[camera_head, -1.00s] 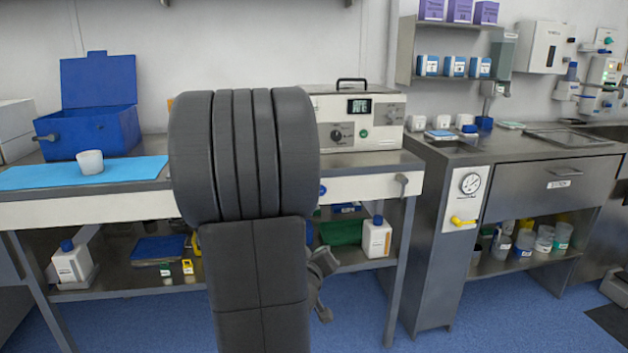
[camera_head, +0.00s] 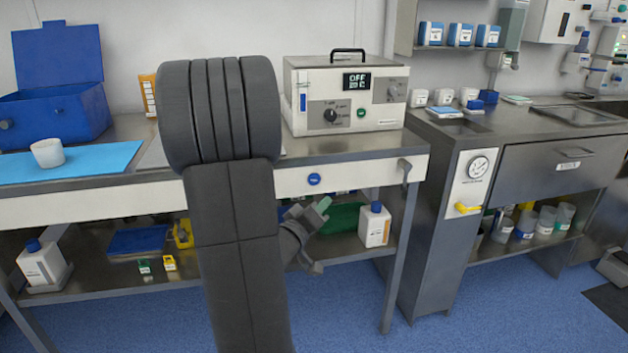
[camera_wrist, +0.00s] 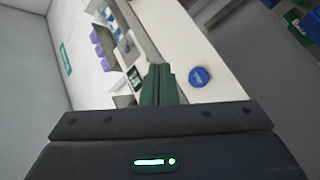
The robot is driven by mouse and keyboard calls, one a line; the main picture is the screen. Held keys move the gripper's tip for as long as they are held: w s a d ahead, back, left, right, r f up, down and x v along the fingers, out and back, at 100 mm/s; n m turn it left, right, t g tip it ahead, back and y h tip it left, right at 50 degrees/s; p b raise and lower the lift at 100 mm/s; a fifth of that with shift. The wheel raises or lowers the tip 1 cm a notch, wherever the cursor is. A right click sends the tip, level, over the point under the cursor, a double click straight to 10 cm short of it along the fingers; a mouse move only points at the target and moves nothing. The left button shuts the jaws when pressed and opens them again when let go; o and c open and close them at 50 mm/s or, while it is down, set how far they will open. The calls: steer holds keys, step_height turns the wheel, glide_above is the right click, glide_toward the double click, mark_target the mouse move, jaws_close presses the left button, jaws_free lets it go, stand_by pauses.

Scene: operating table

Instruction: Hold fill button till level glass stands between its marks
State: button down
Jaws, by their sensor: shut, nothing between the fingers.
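The white-and-grey bath unit (camera_head: 345,88) stands on the bench, its display reading OFF above a 20 C line. A narrow upright blue strip, apparently the level glass (camera_head: 303,102), is at the left of its front; its marks and level are too small to read. A round blue button (camera_head: 314,179) sits on the bench's white front panel; it also shows in the wrist view (camera_wrist: 199,76) with small white lettering. My gripper (camera_head: 322,207) is shut and empty, below the button in the head view. In the wrist view its fingertips (camera_wrist: 158,84) lie left of the button, apparently apart from it.
A grey lever (camera_head: 405,170) sticks out at the panel's right end. A white bottle (camera_head: 375,224) stands on the shelf below, near my gripper. A white cup (camera_head: 47,152) and blue box (camera_head: 55,110) are at the left. Open floor lies in front.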

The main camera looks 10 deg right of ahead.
glide_toward(320, 179)
steer(key=w+d, duration=0.2)
steer(key=d, duration=0.2)
steer(key=shift+w+d+r+p, duration=0.15)
steer(key=shift+w+r+p, duration=0.15)
steer(key=shift+w+p, duration=0.2)
stand_by(1.7)
steer(key=shift+w+p, duration=0.35)
steer(key=shift+w, duration=0.4)
stand_by(4.3)
